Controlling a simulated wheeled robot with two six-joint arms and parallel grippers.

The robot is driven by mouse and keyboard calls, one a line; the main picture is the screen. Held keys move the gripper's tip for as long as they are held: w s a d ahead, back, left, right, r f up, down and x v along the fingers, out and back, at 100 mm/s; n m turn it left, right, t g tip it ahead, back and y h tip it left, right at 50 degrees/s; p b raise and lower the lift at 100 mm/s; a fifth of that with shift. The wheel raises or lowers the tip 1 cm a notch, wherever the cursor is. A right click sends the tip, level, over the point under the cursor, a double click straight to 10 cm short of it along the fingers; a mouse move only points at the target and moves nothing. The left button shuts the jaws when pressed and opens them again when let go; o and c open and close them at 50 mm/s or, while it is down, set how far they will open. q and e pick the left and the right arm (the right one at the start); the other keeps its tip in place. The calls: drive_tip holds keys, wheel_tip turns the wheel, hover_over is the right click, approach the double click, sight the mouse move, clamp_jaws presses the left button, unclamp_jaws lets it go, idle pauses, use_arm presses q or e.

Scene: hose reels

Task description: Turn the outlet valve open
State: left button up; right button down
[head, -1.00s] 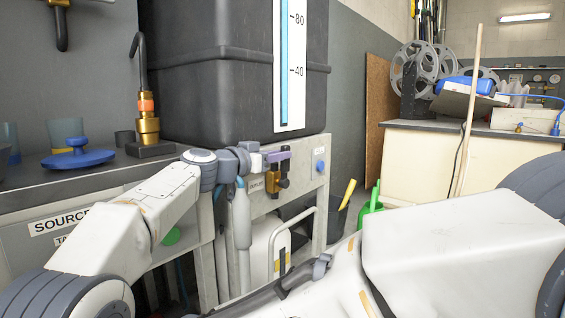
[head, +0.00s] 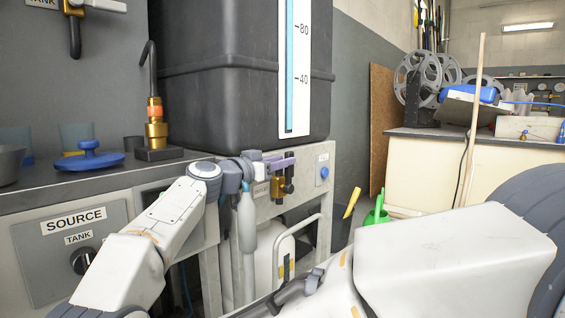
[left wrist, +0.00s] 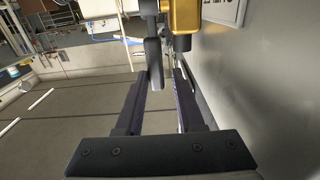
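The outlet valve (head: 277,187) is a brass body with a black lever (head: 289,181), on the front of the grey frame under the black tank. A label reading OUTLET is partly hidden beside it. In the left wrist view the brass body (left wrist: 183,18) is at the top and the dark lever (left wrist: 154,62) hangs down. My left gripper (head: 284,163) is at the valve. In the left wrist view its two fingers (left wrist: 161,80) are apart, with the lever's lower end between or just beyond their tips; contact cannot be told. My right gripper is not in view.
The black tank (head: 220,80) with a level gauge (head: 298,60) stands above the valve. A SOURCE panel (head: 75,240) with a TANK knob (head: 83,260) is at left. A green watering can (head: 377,214) and a white container (head: 284,255) stand low nearby.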

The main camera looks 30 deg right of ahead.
use_arm(q)
drive_tip(key=shift+o, duration=0.6)
drive_tip(key=shift+d, duration=0.1)
drive_tip(key=shift+s, duration=0.1)
drive_tip(key=b+v, duration=0.5)
drive_tip(key=v, duration=0.2)
drive_tip(key=shift+a, duration=0.3)
